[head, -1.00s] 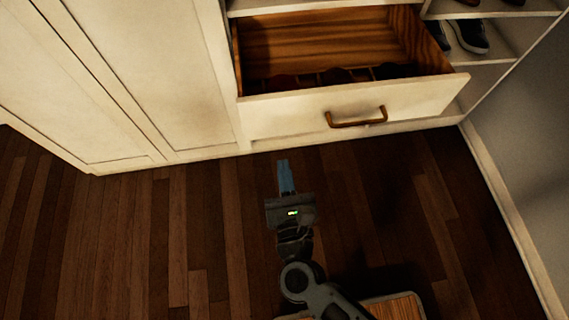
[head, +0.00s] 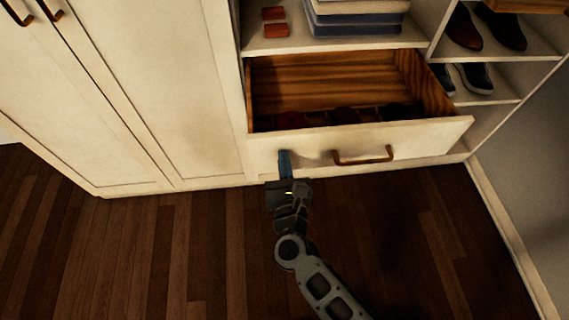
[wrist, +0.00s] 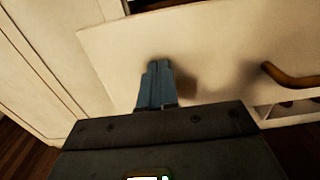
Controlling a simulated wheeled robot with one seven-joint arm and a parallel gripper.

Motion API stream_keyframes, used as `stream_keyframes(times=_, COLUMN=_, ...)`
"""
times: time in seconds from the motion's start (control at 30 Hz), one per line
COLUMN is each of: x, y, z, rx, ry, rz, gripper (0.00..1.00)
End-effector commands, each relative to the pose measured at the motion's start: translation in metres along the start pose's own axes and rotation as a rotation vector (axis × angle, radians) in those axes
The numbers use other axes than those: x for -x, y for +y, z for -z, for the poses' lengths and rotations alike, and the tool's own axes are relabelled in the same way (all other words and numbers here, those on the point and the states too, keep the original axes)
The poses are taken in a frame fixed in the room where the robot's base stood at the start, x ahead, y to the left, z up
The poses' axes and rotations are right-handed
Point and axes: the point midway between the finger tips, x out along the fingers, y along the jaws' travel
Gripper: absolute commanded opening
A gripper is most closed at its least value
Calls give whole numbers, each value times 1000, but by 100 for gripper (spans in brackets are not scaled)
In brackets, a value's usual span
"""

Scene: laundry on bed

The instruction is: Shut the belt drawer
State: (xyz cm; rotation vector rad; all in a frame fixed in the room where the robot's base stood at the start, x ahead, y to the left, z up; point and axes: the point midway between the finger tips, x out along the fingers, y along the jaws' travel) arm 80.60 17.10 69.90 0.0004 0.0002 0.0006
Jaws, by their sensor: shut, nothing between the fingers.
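The belt drawer (head: 424,137) is pulled open at the bottom of the wardrobe, with a cream front and a brown handle (head: 362,156). Dark rolled items, partly hidden by the front, lie inside it. My gripper (head: 284,154) is shut and empty, its blue fingers pointing at the left part of the drawer front. In the wrist view the fingertips (wrist: 158,65) are at or very near the drawer front (wrist: 215,50), left of the handle (wrist: 290,76). I cannot tell whether they touch it.
Closed wardrobe doors (head: 150,90) stand to the left. Above the drawer, a shelf holds folded clothes (head: 357,18) and small red boxes (head: 275,22). Shoes (head: 475,78) sit on shelves to the right. The wooden floor (head: 200,250) in front is clear.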

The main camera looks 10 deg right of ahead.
Motion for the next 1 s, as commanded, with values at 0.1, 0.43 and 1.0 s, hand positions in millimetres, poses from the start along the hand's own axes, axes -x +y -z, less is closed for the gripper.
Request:
stream_keyframes(times=0.1, x=0, y=0, z=0, rx=0, ry=0, rz=0, gripper=0)
stream_keyframes(times=0.43, x=-24, y=0, z=3, rx=-2, ry=-2, rz=2, gripper=0)
stream_keyframes(times=1.0, x=-172, y=0, z=5, rx=-3, ry=-5, rz=3, gripper=0)
